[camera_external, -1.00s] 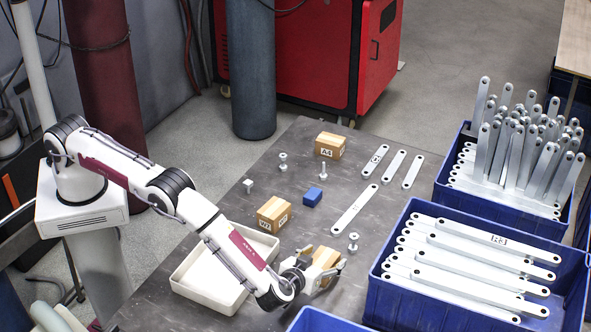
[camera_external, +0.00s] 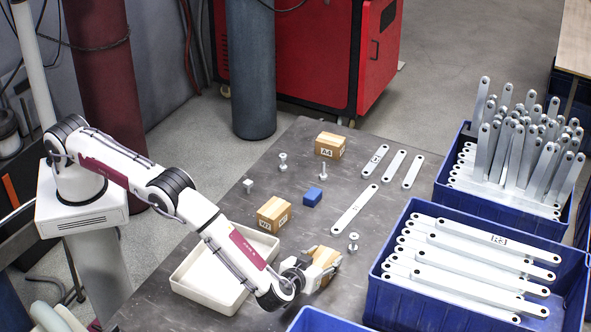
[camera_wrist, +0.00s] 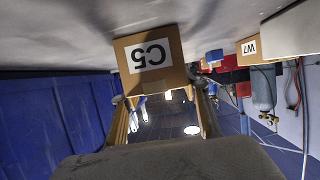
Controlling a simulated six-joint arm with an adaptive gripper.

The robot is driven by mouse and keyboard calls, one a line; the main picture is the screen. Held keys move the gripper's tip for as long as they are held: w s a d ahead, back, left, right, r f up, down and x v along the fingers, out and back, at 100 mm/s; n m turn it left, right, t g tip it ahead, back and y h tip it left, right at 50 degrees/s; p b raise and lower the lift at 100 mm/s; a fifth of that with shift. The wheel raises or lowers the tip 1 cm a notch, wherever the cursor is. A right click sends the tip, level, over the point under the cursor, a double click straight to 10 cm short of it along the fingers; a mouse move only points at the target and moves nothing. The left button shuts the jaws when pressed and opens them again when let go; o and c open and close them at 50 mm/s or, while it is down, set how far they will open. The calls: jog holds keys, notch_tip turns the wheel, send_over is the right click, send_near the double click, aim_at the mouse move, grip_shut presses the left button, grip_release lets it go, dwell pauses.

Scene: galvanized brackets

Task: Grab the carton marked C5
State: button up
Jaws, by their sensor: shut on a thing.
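The carton marked C5 (camera_external: 324,259) is light brown and sits near the front of the dark table. In the wrist view its label reads upside down on the carton's face (camera_wrist: 150,57). My gripper (camera_external: 320,265) is shut on this carton, with a finger at each side; in the wrist view the fingers (camera_wrist: 160,92) reach to its sides. The fingers and wrist hide part of the carton in the external view. I cannot tell any gap between carton and table.
A cream tray (camera_external: 184,282) lies left of my gripper. A carton (camera_external: 271,212), marked W7 in the wrist view, a carton marked A4 (camera_external: 330,146), a blue block (camera_external: 312,197), bolts and metal bars lie farther back. Blue crates (camera_external: 374,300) of brackets stand right.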

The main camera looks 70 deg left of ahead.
aim_at(324, 258)
jog(key=shift+r, duration=0.2)
jog(key=shift+r, duration=4.85)
